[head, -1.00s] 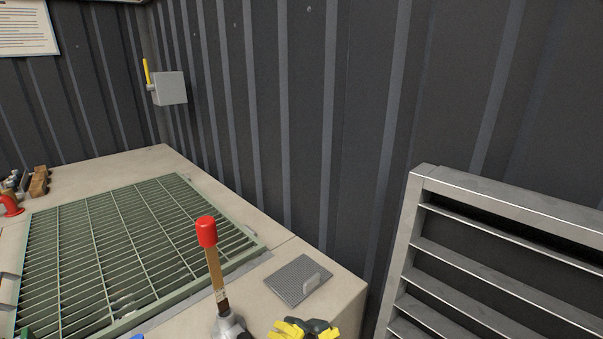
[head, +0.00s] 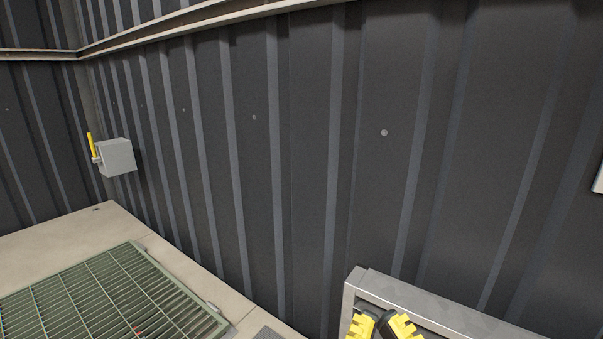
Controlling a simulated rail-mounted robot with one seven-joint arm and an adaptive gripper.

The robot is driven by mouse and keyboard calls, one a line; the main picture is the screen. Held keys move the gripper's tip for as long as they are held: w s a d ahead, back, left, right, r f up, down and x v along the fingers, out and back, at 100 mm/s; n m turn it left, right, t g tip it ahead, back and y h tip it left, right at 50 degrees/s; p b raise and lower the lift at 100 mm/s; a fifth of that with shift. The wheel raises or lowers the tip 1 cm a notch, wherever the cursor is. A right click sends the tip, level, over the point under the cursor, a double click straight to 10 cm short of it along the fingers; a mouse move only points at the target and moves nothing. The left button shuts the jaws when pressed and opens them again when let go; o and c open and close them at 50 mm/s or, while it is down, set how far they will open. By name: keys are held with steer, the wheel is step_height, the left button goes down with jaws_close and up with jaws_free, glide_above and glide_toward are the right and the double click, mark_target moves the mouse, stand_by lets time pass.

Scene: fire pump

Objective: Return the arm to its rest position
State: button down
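My gripper (head: 383,327) shows at the bottom edge of the head view, right of centre. Only the upper part of its yellow and black fingers is in the picture. It appears in front of the top of the grey metal louvre frame (head: 440,310). The two yellow parts stand apart at the top, but the space between them is cut off by the picture edge, so I cannot tell whether it is open or shut. No held object shows. The rest of the arm is out of view.
A green grating (head: 100,300) lies in the pale floor or platform (head: 60,235) at the lower left. A grey box with a yellow lever (head: 117,157) is on the dark corrugated wall (head: 300,150). A beam (head: 180,28) crosses the wall. The space before the wall looks clear.

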step_height(320, 180, up, 21)
steer(key=p, duration=1.7)
steer(key=shift+f, duration=0.2)
